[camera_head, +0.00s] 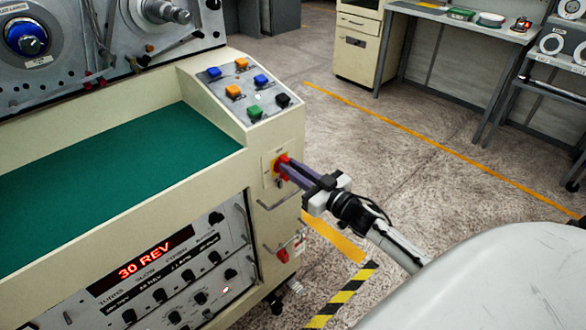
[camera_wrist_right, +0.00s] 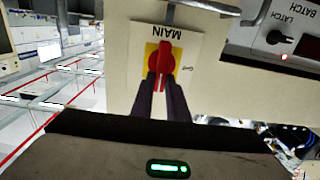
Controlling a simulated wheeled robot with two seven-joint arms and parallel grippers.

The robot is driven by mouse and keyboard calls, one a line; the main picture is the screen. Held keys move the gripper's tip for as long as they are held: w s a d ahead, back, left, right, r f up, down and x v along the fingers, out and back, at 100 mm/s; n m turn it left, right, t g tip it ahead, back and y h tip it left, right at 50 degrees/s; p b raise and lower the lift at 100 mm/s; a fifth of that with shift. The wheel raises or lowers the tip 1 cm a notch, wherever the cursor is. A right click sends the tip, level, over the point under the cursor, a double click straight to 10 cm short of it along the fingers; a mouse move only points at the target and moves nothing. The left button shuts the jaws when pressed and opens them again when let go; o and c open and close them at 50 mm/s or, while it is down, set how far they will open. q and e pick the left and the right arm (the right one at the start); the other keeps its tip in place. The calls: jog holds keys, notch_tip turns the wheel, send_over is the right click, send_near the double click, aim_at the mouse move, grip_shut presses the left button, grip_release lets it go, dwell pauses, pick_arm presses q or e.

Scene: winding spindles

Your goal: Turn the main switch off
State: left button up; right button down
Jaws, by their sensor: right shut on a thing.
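The main switch is a red knob on a yellow plate (camera_head: 278,164) on the right end of the cream machine (camera_head: 224,104). In the right wrist view the red knob (camera_wrist_right: 161,62) sits under the upside-down word MAIN, its handle lying along the picture's vertical. My right gripper (camera_head: 287,170) reaches the knob from the right. Its two dark fingers (camera_wrist_right: 161,82) are closed on either side of the red handle. The fingers hide part of the knob in the head view. My left gripper is not in view.
A sloped panel with several coloured buttons (camera_head: 236,91) is above the switch. A metal handle (camera_head: 281,200) and a small red knob (camera_head: 283,255) are below it. A control panel (camera_head: 190,275) reads 30 REV. The floor to the right is open; a bench (camera_head: 450,16) stands farther back.

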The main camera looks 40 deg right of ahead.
jog(key=shift+n, duration=0.3)
jog(key=n, duration=0.2)
jog(key=a+n+b, duration=0.1)
jog(key=n, duration=0.2)
jog(key=f+n, duration=0.1)
jog(key=n, duration=0.2)
jog(key=shift+s+a, duration=0.1)
jog(key=shift+a, duration=0.1)
jog(key=n, duration=0.1)
jog(key=n+b, duration=0.1)
jog(key=n, duration=0.1)
jog(key=n+b, duration=0.1)
jog(key=n, duration=0.1)
jog(key=shift+a+f, duration=0.2)
jog(key=shift+f, duration=0.1)
jog(key=shift+f+n+b, duration=0.15)
jog(key=shift+n+b, duration=0.3)
jog(key=shift+n, duration=0.65)
jog(key=shift+f+n+b, duration=0.1)
jog(key=shift+n+b, duration=0.2)
jog(key=shift+n, duration=0.9)
